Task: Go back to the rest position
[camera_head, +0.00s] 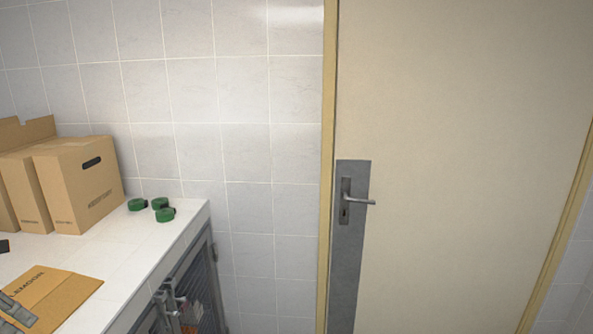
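Neither of my grippers can be made out in the head view. A closed cream door (460,150) with a metal lever handle (358,201) fills the right half. A white tiled counter (125,262) runs along the left, with kennel-like barred doors (205,275) below its front edge.
Brown cardboard boxes (88,190) stand at the back left of the counter. Several green tape rolls (160,203) lie beside them. A flat cardboard piece (62,297) lies in front, with a grey object (15,311) of unclear kind at its left. The counter's middle is clear.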

